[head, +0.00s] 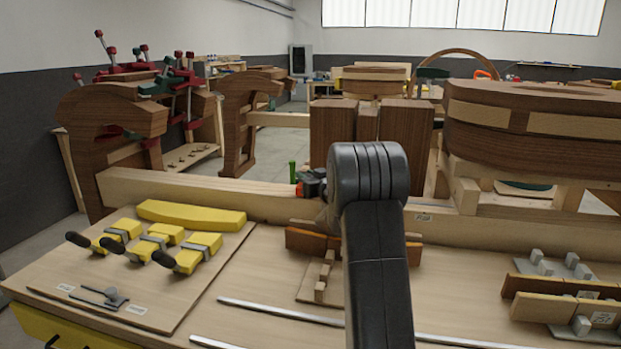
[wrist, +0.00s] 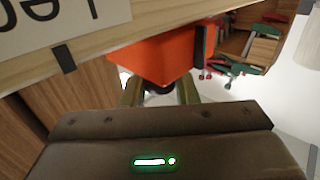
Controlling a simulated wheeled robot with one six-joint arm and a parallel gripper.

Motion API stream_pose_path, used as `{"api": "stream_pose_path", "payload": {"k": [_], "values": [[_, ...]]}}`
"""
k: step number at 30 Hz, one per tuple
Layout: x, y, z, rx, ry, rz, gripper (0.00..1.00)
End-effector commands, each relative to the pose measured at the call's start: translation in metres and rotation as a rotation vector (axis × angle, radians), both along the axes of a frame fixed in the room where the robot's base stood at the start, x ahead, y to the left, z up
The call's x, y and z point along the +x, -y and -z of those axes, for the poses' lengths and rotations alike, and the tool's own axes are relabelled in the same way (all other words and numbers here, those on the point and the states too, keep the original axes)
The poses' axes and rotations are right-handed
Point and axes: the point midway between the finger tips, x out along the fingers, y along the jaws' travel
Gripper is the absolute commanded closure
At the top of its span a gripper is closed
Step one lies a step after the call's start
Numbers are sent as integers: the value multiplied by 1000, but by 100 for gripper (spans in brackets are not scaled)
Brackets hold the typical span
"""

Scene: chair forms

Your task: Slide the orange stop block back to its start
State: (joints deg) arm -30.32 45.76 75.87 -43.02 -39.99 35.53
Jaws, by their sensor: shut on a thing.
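The orange stop block (wrist: 158,58) fills the upper middle of the wrist view, against a pale wooden beam (wrist: 100,50). My gripper (wrist: 160,90) reaches it from below in that view. Its two fingers stand either side of a dark part at the block's lower side and are shut on it. In the head view only a small orange-red patch of the block (head: 299,189) shows at the back beam. My arm covers most of the gripper there.
Yellow clamps (head: 150,245) lie on a board at left. Wooden fixtures (head: 560,295) sit at right. Metal rails (head: 280,311) cross the bench. A partly cut-off label (wrist: 60,22) is on the wood beside the block.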

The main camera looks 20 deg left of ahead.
Motion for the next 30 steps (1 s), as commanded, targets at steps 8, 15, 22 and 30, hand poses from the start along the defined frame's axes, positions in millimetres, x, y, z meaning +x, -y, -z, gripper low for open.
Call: {"api": "stream_pose_path", "payload": {"k": [8, 15, 22, 30], "values": [[-1, -2, -2, 3, 3, -5, 55], [-1, -1, -3, 2, 2, -4, 55], [-1, -1, -33, 4, 6, -3, 55], [-1, -2, -83, 3, 5, -5, 55]]}}
